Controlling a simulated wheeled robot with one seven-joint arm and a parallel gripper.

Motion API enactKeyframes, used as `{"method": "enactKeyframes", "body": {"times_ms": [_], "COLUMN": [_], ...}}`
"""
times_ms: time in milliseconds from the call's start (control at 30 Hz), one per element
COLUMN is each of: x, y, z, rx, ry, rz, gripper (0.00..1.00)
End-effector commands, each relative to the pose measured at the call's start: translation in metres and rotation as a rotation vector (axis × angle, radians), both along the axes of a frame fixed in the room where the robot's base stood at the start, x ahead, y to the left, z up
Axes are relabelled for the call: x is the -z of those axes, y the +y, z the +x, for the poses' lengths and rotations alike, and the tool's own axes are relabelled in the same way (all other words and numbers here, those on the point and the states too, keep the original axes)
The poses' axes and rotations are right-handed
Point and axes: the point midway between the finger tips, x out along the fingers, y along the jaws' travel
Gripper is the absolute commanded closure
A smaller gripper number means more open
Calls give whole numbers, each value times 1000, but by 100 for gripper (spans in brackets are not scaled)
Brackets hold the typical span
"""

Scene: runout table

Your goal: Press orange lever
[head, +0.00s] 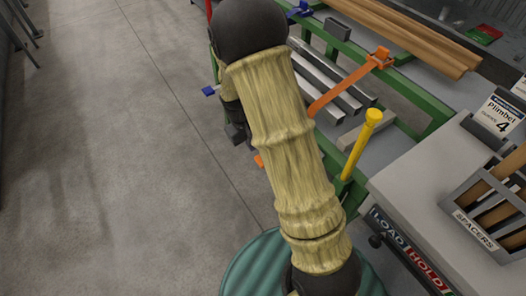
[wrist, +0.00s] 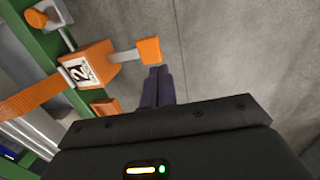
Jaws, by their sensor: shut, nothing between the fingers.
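The orange lever (wrist: 149,50) shows in the wrist view as an orange end pad on a short grey bar. It sticks out from an orange ratchet box (wrist: 98,52) with a white label marked 2, on a green rail. My gripper (wrist: 158,71) is shut and empty, its dark fingertips just below the lever pad in the picture. I cannot tell whether they touch. In the head view my arm hides most of this spot; a small orange piece (head: 259,161) shows beside the arm, and I cannot tell which part it is.
An orange strap (head: 335,93) crosses metal bars (head: 345,98) on the green-framed table (head: 412,150). A yellow-capped post (head: 362,145) stands at its near side. A grey counter with a spacer rack (head: 489,205) is at right. Open concrete floor (head: 110,160) lies left.

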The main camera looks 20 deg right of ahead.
Motion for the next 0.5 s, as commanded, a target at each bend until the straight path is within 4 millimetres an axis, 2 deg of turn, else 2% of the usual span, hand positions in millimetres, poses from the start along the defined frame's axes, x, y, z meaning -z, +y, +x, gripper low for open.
{"method": "enactKeyframes", "body": {"times_ms": [300, 500], "x": [-37, -54], "y": [-30, -42], "z": [8, 11], "rx": [1, -8], "ry": [0, -10], "rz": [113, 154], "gripper": [100, 100]}}
